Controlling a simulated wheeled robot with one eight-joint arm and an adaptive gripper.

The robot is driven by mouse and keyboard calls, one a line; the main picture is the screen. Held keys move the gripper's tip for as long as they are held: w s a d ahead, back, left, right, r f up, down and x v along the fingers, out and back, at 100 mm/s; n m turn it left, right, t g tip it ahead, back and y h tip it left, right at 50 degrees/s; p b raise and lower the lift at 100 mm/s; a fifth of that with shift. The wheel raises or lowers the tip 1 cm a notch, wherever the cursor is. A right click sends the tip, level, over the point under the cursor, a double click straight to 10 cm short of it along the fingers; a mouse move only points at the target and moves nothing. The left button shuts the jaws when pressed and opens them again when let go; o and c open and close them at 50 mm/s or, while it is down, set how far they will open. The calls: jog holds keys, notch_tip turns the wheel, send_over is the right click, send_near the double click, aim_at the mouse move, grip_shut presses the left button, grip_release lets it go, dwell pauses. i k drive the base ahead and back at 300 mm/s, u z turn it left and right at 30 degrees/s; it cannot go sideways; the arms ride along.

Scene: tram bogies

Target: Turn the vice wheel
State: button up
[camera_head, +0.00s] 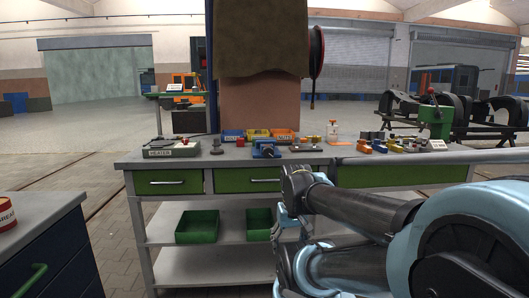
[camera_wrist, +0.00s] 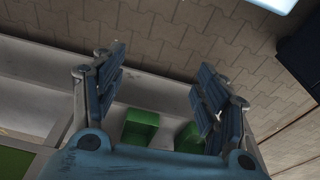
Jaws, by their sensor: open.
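A small blue vice (camera_head: 264,149) sits on the front part of the grey workbench top (camera_head: 222,162) in the head view. Its wheel is too small to make out clearly. My gripper (camera_head: 279,228) hangs below the bench top, in front of the lower shelf, to the right of and below the vice. In the wrist view my gripper (camera_wrist: 160,85) has its two fingers wide apart, with nothing between them. The vice does not show in the wrist view.
Green bins (camera_head: 197,227) stand on the bench's lower shelf; one also shows in the wrist view (camera_wrist: 140,127). A dark blue cabinet (camera_head: 55,258) is at left.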

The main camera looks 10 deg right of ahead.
aim_at(268, 151)
jog(key=z, duration=0.8)
jog(key=k, duration=0.5)
jog(key=u, duration=0.15)
